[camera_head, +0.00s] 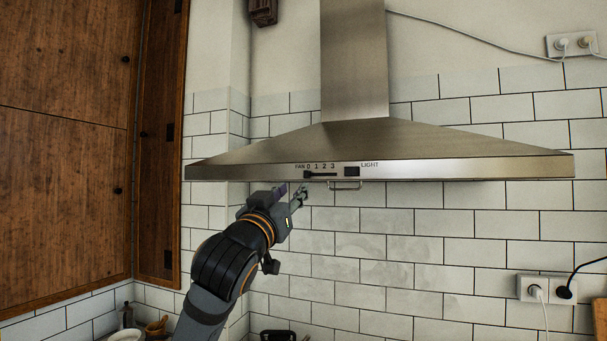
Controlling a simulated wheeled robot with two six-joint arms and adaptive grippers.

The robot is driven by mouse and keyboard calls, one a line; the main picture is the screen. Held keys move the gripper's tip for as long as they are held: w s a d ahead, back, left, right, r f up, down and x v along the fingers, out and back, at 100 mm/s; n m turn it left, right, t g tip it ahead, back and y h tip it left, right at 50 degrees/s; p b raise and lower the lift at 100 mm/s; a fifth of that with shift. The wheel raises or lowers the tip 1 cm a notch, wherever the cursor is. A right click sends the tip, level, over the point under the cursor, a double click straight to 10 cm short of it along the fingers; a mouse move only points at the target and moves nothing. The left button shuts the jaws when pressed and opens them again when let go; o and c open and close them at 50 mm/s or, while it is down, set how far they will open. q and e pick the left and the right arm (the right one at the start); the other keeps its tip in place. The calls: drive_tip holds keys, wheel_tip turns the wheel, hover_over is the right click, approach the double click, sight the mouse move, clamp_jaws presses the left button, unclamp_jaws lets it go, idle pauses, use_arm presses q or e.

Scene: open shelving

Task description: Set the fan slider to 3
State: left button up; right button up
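The fan slider (308,175) is a small dark knob on a dark horizontal track in the front strip of the steel range hood (450,169). The knob appears to be at the track's left end, under the 0. The marks 0 1 2 3 run left to right above the track. My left gripper (301,192) is just below the hood's front edge, below and slightly left of the slider, and looks apart from it. Its fingers are small and seen at an angle, so their opening is unclear. My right gripper is not in view.
A dark light switch (352,171) sits right of the slider, with a thin metal handle (345,186) below. Wooden cabinets (65,150) fill the left side. Sockets with plugs (545,289) are on the tiled wall at right. The space below the hood's right half is free.

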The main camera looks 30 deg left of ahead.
sight(305, 175)
use_arm(q)
drive_tip(key=p+x, duration=0.4)
drive_tip(key=x, duration=0.3)
drive_tip(key=shift+w+a+r, duration=0.1)
drive_tip(key=shift+w+r, duration=0.2)
drive_tip(key=shift+w+a, duration=0.1)
drive_tip(key=shift+w, duration=0.2)
clamp_jaws()
